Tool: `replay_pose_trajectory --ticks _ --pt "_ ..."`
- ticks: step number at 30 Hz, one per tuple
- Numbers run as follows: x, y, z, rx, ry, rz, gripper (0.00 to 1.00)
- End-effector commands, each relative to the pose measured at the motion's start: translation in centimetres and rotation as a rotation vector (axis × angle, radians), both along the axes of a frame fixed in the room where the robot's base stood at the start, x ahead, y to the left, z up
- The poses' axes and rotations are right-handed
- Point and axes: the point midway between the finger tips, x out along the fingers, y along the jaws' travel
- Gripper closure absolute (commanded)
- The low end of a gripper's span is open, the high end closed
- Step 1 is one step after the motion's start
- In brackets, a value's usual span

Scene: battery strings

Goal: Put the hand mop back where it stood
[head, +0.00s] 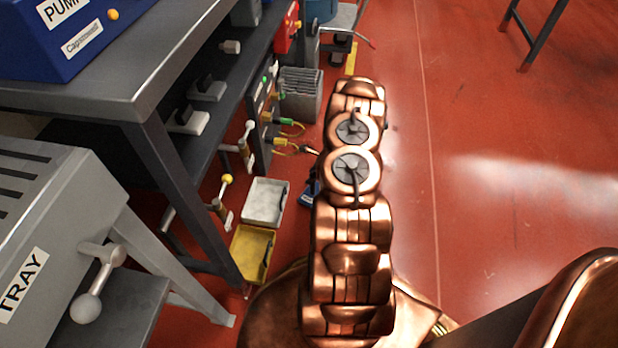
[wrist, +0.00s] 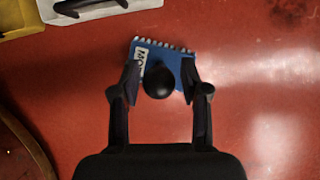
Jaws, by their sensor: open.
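The hand mop (wrist: 172,62) is a blue block with a white lettered label, a pale ragged edge and a round black knob. In the wrist view it is on the red floor. My gripper (wrist: 160,78) is open, with one finger on each side of the knob. I cannot tell whether the fingers touch the mop. In the head view a small blue part of the mop (head: 307,196) shows beside my copper arm, which hides the rest. My gripper is mostly hidden there.
A grey tray (head: 265,203) and a yellow tray (head: 252,255) lie on the floor left of the mop. A dark metal bench (head: 150,75) and a grey unit marked TRAY (head: 60,200) stand further left. Cables with clips (head: 292,146) lie beyond. Red floor is open at right.

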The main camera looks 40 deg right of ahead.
Motion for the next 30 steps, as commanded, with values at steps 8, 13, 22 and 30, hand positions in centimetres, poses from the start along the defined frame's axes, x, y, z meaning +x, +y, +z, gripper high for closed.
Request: replay_pose_trajectory --ticks 8,13,22,30 --pt "-2.0 -1.1 5.2 0.0 -0.001 -0.001 0.55" --pt "-2.9 -1.5 6.8 0.001 0.0 0.0 0.55" --pt "-3.3 -1.6 7.4 0.001 0.002 0.0 0.55" --pt "-3.2 -1.6 7.4 0.001 0.002 0.0 0.55"
